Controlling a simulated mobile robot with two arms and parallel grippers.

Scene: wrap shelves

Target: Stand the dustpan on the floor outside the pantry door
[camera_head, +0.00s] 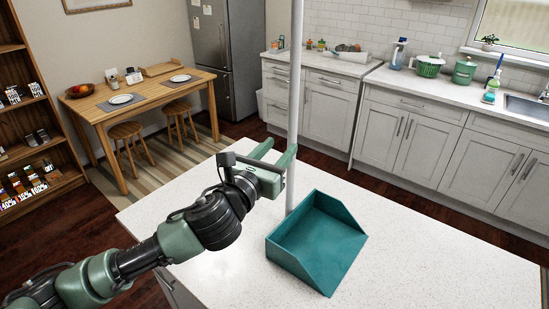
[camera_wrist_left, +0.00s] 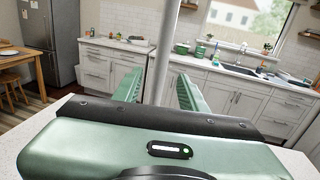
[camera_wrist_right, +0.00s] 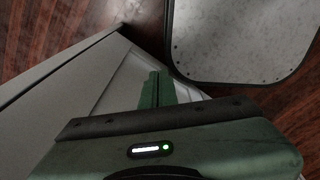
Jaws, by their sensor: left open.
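The teal dustpan (camera_head: 318,240) stands on the white island counter, its open side facing right and toward me. Its long grey handle (camera_head: 295,80) rises upright past the top of the head view. My left gripper (camera_head: 277,157) is open at the lower part of the handle, above the pan. In the left wrist view the handle (camera_wrist_left: 165,45) runs between the two spread green fingers; I cannot tell whether either touches it. My right gripper (camera_wrist_right: 157,90) shows only in the right wrist view, low beside a pale cabinet, its fingers together and empty. No pantry door is in view.
The speckled island counter (camera_head: 440,265) is clear around the pan. A wooden table (camera_head: 145,92) with stools, a shelf (camera_head: 40,130) and a fridge (camera_head: 225,50) stand left and behind. Kitchen cabinets (camera_head: 420,135) line the back. Dark wood floor (camera_head: 385,190) lies between.

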